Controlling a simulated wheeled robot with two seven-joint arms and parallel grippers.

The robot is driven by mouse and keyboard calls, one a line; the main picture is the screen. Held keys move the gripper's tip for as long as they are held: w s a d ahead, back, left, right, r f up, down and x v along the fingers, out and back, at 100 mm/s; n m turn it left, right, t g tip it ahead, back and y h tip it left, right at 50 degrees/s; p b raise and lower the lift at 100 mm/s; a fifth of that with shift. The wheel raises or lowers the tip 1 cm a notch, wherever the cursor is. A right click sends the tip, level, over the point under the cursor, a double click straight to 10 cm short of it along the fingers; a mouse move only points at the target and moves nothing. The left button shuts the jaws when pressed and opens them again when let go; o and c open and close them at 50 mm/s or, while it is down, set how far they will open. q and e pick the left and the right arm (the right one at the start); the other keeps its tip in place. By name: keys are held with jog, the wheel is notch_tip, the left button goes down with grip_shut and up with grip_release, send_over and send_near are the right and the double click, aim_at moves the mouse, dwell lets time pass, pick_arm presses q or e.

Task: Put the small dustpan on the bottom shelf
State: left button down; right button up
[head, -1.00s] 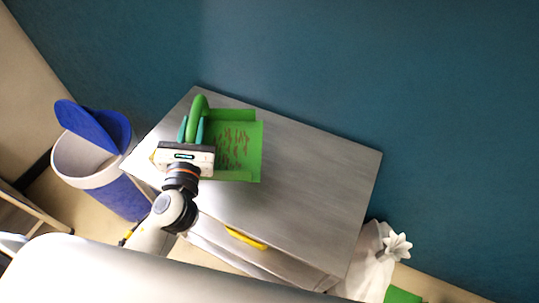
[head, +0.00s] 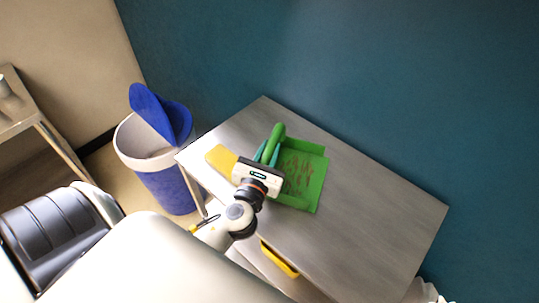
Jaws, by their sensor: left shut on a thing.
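The green dustpan (head: 313,182) is on or just above the grey table top, with small brown bits like beans spread in its pan. Its curved green handle (head: 277,133) points up and to the left. My left gripper (head: 267,153) is shut on the dustpan at its handle, with teal fingers on either side. The grey table (head: 375,215) has a lower level below its top, mostly hidden; I cannot tell which part is the bottom shelf. My right gripper is not in view.
A yellow block (head: 221,158) lies on the table left of my gripper. A blue and white bin (head: 165,180) with its blue lid raised stands left of the table. A yellow item (head: 280,259) shows below the front edge. The table's right half is clear.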

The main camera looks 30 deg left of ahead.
pick_arm(q)
jog(key=shift+f, duration=0.25)
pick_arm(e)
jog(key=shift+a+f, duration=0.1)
pick_arm(q)
jog(key=c, duration=1.4)
grip_release()
jog(key=shift+o, duration=1.1)
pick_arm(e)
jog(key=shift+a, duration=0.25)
